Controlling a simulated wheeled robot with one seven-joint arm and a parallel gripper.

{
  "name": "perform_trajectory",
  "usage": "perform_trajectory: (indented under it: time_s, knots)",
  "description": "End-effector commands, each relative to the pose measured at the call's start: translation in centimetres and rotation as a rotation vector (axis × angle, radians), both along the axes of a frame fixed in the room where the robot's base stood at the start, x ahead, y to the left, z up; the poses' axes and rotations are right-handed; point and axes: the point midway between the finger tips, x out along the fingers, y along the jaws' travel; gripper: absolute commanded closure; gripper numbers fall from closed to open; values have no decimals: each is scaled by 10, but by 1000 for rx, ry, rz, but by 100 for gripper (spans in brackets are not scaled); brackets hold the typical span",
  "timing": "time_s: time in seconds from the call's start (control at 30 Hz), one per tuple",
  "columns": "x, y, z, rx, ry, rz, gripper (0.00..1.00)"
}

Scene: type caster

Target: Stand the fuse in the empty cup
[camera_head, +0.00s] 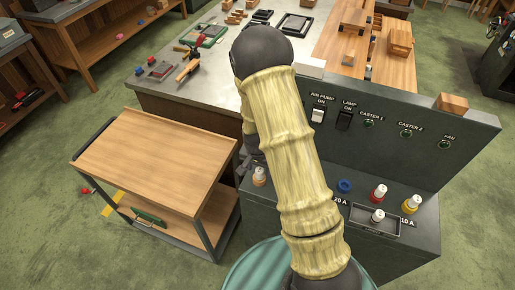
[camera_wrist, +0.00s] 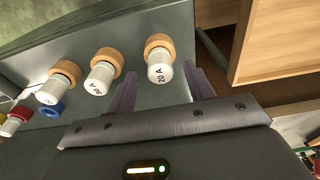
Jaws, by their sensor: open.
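The empty cup (camera_head: 344,187) is a blue ring on the dark console ledge, above a 20 A label; it also shows at the left of the wrist view (camera_wrist: 51,109). My gripper (camera_wrist: 162,70) is open, its two dark fingers apart on either side of a white fuse marked 20 A (camera_wrist: 160,73). That fuse stands in a wooden ring holder (camera_wrist: 158,41). Two similar white fuses, one nearer (camera_wrist: 98,79) and one farther left (camera_wrist: 55,90), stand in wooden holders. In the head view my arm hides the gripper and most of this row.
A red cup (camera_head: 379,194) and a yellow cup (camera_head: 411,205) each hold a white fuse. The switch panel (camera_head: 400,150) rises behind. A wooden cart (camera_head: 155,160) stands left.

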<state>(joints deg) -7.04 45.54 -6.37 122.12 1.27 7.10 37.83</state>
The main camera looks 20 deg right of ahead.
Motion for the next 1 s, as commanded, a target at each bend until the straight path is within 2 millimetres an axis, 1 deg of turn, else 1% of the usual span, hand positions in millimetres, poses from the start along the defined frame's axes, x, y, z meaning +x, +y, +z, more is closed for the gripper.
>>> perform_trajectory:
  time_s: [0.47, 0.8, 0.9, 1.0]
  knots:
    - [-6, 6, 70, 0, -4, 2, 47]
    - [-11, 10, 125, 1, -6, 1, 47]
    - [-13, 11, 137, 0, -3, 0, 47]
    - [-14, 11, 144, 0, -1, 0, 47]
